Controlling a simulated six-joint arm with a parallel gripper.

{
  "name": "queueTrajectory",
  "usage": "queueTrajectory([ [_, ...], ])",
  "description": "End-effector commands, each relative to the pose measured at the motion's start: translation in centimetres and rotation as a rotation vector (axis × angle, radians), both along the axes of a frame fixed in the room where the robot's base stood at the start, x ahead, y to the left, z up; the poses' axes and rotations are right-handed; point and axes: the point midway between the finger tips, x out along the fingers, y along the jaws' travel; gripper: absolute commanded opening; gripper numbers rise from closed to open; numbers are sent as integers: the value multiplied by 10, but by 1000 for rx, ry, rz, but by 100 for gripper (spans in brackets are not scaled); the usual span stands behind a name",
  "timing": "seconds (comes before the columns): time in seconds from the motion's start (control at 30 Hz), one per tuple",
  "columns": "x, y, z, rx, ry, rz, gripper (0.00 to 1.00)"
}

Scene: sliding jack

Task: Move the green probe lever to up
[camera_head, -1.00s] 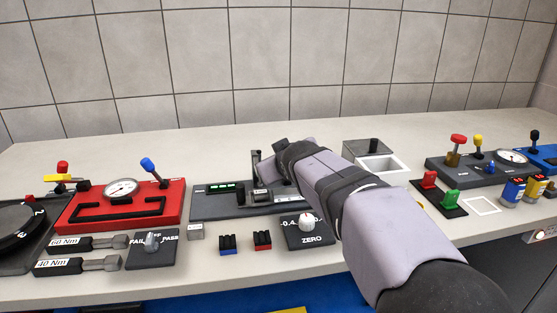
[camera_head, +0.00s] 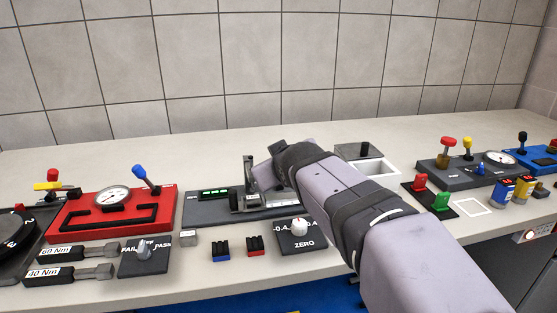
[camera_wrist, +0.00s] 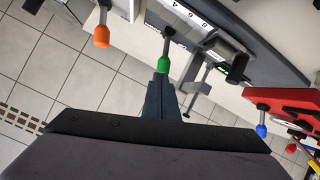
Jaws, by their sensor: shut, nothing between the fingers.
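The green-tipped lever (camera_wrist: 163,66) shows in the wrist view, on a dark stem that runs up to a grey metal device (camera_wrist: 205,45). My gripper (camera_wrist: 160,82) is shut and empty, its dark fingers ending right at the green tip. I cannot tell whether they touch it. In the head view my gripper (camera_head: 264,176) is at the dark device with a small green display (camera_head: 215,192). My arm hides the green lever there.
An orange-tipped lever (camera_wrist: 101,36) stands left of the green one in the wrist view. In the head view a red gauge panel (camera_head: 75,212) is at left, a ZERO knob plate (camera_head: 303,245) is in front, and a white square-rimmed tray (camera_head: 376,168) is at right.

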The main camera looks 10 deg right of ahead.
Motion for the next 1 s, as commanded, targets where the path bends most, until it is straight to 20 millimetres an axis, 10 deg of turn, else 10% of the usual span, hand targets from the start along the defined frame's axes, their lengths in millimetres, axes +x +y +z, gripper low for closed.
queueTrajectory([
  [0.5,8,-83,88,2,88,-157,0],
  [1.0,-3,-171,128,236,282,-412,0],
])
